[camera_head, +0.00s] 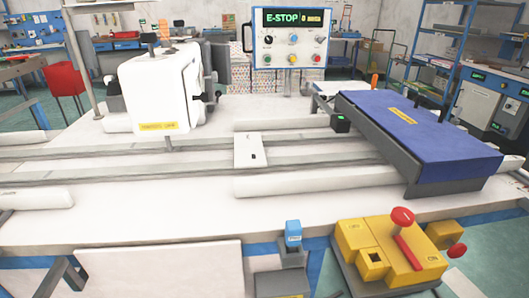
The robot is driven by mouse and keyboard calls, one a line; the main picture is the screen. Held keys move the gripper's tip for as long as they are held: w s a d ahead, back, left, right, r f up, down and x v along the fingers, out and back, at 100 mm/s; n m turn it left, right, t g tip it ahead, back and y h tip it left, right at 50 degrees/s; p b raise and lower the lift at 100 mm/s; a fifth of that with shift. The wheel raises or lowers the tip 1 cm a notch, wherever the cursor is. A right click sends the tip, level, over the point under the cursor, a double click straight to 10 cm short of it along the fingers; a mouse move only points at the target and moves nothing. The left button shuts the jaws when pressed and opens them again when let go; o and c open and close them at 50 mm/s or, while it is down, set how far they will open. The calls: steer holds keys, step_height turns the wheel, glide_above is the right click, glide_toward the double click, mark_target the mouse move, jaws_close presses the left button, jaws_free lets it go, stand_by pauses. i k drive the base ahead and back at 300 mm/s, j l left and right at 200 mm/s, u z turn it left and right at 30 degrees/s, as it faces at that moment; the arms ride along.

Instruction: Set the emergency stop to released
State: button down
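A control panel (291,38) on a post at the back shows "E-STOP" in green on its display (292,17), with several knobs and buttons below. At the front right stands a yellow box (385,255) with a red round-headed part (402,217) and red stem on top. A second red round button (457,250) sticks out to the right from a smaller yellow housing (440,233) beside it. I cannot tell for sure which red part is the emergency stop, nor whether it is pressed. My gripper is not in view.
A white sewing machine head (160,88) stands at the left on a white table with rails (120,169). A blue padded block (418,130) lies at the right. A small blue-topped device (293,233) stands at the front edge, left of the yellow box.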

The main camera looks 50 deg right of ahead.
mark_target(455, 250)
steer(key=i+j+z, duration=0.15)
steer(key=z, duration=0.35)
steer(key=l+z, duration=0.1)
steer(key=z, duration=1.05)
steer(key=j+z, duration=0.2)
steer(key=i, duration=0.05)
